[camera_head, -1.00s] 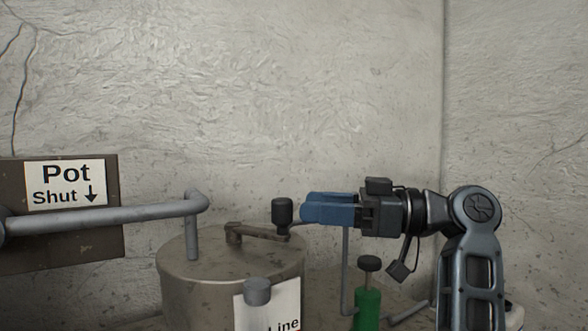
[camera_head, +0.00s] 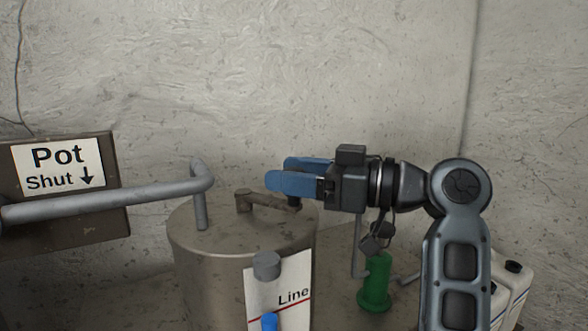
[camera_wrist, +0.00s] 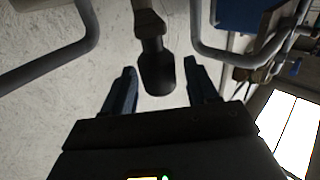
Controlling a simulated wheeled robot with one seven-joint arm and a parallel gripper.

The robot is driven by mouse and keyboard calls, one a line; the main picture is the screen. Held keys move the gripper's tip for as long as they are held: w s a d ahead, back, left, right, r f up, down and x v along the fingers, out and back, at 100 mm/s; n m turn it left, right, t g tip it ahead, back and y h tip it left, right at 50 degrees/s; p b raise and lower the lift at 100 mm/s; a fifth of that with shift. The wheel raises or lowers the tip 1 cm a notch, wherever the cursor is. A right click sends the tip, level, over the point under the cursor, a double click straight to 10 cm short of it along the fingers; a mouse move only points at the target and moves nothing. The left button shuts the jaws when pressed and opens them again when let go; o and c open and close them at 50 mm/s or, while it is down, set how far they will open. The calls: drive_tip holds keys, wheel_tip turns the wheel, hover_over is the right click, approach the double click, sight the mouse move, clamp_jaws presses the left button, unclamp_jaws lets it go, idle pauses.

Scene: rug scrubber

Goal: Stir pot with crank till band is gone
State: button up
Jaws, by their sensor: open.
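The pot (camera_head: 210,270) is a grey metal drum with a closed top, seen in the head view. Its crank arm (camera_head: 262,202) lies across the lid, pointing right. My gripper (camera_head: 280,176) comes in from the right at the crank's free end, with its blue fingers apart. The wrist view shows the crank's black knob (camera_wrist: 157,72) between the two open fingers, with gaps on both sides. In the head view the fingers mostly hide the knob. I see no band; the inside of the pot is hidden.
A grey pipe (camera_head: 110,197) bends down to the lid's left side, before a "Pot Shut" sign (camera_head: 58,167). A "Line" card (camera_head: 282,285) with a red line and a blue piece (camera_head: 269,322) fronts the pot. A green cylinder (camera_head: 375,285) and white canisters (camera_head: 513,290) stand right.

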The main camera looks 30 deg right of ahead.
clamp_jaws()
idle(0.6)
